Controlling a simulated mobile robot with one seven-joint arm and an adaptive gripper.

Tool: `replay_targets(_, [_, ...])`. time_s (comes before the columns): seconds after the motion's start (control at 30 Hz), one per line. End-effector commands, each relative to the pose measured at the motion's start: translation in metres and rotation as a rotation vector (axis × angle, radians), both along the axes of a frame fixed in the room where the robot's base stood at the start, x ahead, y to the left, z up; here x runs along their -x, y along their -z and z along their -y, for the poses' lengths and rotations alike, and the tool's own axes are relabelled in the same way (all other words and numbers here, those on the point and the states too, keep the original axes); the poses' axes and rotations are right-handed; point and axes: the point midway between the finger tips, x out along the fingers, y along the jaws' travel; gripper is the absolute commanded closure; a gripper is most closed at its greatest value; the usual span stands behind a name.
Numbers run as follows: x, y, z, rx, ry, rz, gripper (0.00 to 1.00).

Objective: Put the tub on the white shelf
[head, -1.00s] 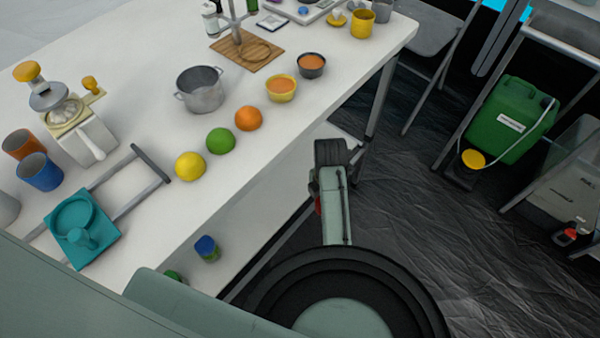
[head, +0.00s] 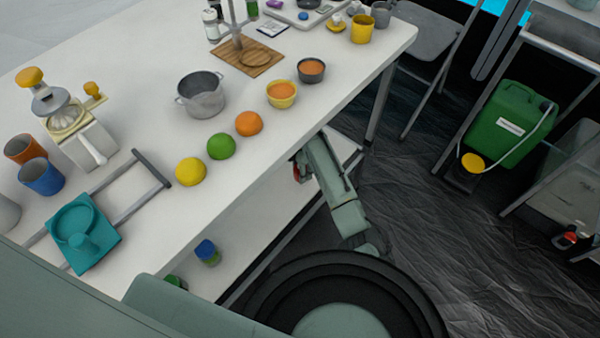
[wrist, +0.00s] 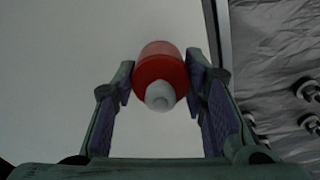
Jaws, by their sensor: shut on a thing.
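The tub (wrist: 163,78), a red cylinder with a pale rounded end, is between the two fingers of my gripper (wrist: 160,85) in the wrist view. The fingers are shut on its sides. In the head view my arm reaches in at the table's right edge, and the gripper is mostly hidden there. A small red patch shows beside the arm; I cannot tell whether it is the tub. The white shelf (head: 240,232) lies under the white table, partly hidden by the tabletop. A plain pale surface fills the wrist view behind the tub.
A small blue-capped jar (head: 207,251) stands on the shelf's near part. The table edge (head: 290,140) overhangs the shelf, and a metal table leg (head: 380,105) stands at the far corner. A green jerrycan (head: 510,125) is at the right, beyond open dark floor.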

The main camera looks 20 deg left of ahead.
Motion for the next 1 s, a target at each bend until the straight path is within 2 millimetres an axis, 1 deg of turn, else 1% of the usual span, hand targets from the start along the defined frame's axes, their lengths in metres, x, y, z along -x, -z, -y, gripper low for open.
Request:
replay_targets(0.07, [-0.003,0.0,-0.004,-0.001,0.0,-0.001,0.79])
replay_targets(0.17, [-0.004,0.005,-0.004,0.0,0.001,-0.002,0.79])
replay_targets(0.33, [-0.003,0.028,-0.003,0.002,0.001,-0.003,0.79])
replay_targets(0.4, [-0.003,0.035,-0.003,0.001,0.0,-0.001,0.79])
replay_targets(0.73, [-0.003,0.039,-0.003,0.0,0.0,0.0,0.79])
replay_targets(0.77, [-0.003,0.039,-0.003,0.001,0.0,-0.001,0.6])
replay_targets(1.0, [-0.003,0.038,-0.003,0.001,0.0,-0.001,0.44])
